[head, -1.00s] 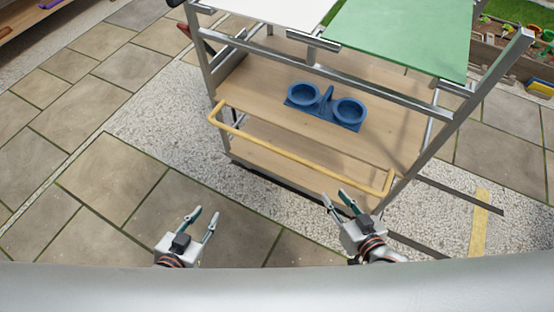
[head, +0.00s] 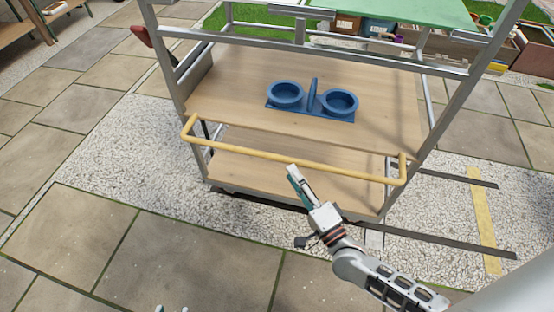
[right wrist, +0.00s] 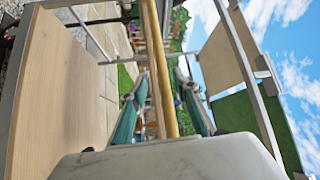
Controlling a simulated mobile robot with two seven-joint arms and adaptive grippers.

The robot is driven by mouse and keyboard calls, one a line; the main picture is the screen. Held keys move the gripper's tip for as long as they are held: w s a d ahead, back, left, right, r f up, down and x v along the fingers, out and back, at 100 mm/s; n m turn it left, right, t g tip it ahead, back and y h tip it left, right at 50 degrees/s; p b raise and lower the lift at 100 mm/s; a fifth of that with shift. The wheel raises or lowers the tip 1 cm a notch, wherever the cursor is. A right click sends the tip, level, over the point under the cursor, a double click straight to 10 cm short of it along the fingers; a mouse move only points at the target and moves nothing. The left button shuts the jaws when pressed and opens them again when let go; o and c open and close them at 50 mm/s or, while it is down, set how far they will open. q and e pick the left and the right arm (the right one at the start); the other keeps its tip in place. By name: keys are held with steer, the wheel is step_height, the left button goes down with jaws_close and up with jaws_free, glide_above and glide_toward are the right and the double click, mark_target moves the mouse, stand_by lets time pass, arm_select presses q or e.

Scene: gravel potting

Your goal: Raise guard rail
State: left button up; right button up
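The guard rail (head: 300,158) is a yellow bar with bent ends, running along the front of a metal-framed cart, low beside the wooden shelf (head: 240,95). My right gripper (head: 293,173) is at the rail's middle, its fingertips just at the bar's lower side in the head view. In the right wrist view the rail (right wrist: 160,70) passes between the two spread fingers of the right gripper (right wrist: 163,95), with gaps visible on both sides. My left gripper (head: 172,308) shows only as two separate tips at the bottom edge; the rest is out of frame.
A blue double-cup holder (head: 313,100) stands on the shelf. A lower wooden shelf (head: 285,180) lies below the rail. Metal posts bound the cart, with a green panel (head: 400,12) above. Paving (head: 70,235) in front of the cart is clear.

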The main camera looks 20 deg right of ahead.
mark_target(281, 156)
steer(key=x, duration=0.7)
steer(key=shift+a+r+b, duration=0.15)
steer(key=shift+b, duration=0.2)
jaws_close()
